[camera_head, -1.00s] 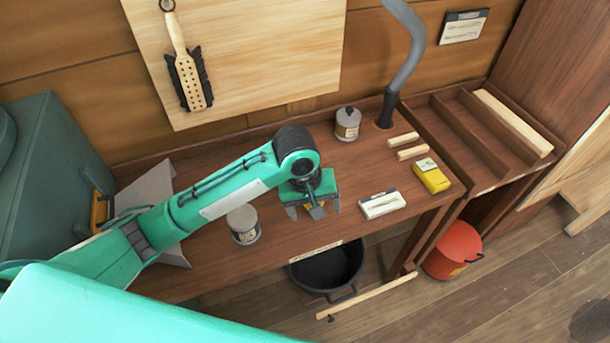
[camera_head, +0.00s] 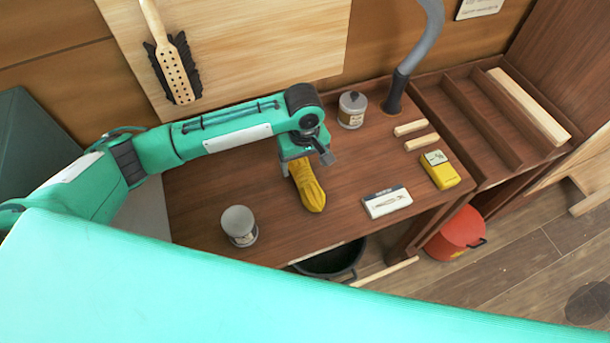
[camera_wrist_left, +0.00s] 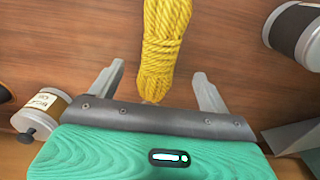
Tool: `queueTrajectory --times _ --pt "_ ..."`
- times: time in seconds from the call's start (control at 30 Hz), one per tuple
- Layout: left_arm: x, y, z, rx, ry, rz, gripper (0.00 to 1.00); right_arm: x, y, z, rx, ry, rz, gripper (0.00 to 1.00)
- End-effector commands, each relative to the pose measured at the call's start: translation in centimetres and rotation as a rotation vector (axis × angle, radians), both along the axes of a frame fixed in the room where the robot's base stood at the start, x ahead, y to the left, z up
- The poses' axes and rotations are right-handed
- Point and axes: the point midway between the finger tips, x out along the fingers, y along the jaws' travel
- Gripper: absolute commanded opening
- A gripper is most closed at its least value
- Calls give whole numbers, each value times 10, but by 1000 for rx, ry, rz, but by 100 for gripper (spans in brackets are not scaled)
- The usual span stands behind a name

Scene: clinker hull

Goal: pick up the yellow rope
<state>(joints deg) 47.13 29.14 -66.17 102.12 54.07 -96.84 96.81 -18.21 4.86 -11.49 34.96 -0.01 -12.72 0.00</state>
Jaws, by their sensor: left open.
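The yellow rope (camera_head: 309,190) is a bundled coil lying on the brown wooden bench (camera_head: 270,225). In the left wrist view the rope (camera_wrist_left: 162,40) runs up from the gripper's base to the top edge, with its wrapped end between the two fingers. My left gripper (camera_head: 303,162) is over the rope's far end in the head view and hides that end. In the left wrist view the left gripper (camera_wrist_left: 155,85) is open, one finger on each side of the rope, with gaps between. I cannot tell how high it is above the bench. My right gripper is not in view.
A grey can (camera_head: 239,226) stands left of the rope, and a lidded jar (camera_head: 351,110) stands behind it. A grey hose (camera_head: 402,80) rises at the back.

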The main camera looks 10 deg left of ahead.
Motion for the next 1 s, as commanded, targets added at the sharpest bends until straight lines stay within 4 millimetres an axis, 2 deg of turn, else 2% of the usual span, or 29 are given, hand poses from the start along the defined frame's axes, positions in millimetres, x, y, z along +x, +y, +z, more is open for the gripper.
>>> queueTrajectory --times 0.1,0.23,0.47,0.6,0.73,0.77,1.0 --pt "0 0 -6 -1 1 0 80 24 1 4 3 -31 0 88" --pt "-3 -2 -20 1 3 0 80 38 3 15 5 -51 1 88" --pt "-3 -4 -52 -1 1 0 80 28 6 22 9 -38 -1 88" --pt "-3 -4 -56 -1 -1 -1 80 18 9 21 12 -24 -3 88" --pt "-3 -4 -56 -1 -1 -1 80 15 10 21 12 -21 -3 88" --pt "-3 -4 -56 -1 -1 -1 76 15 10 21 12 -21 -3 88" --pt "-3 -4 -56 -1 -1 -1 29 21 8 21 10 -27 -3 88"
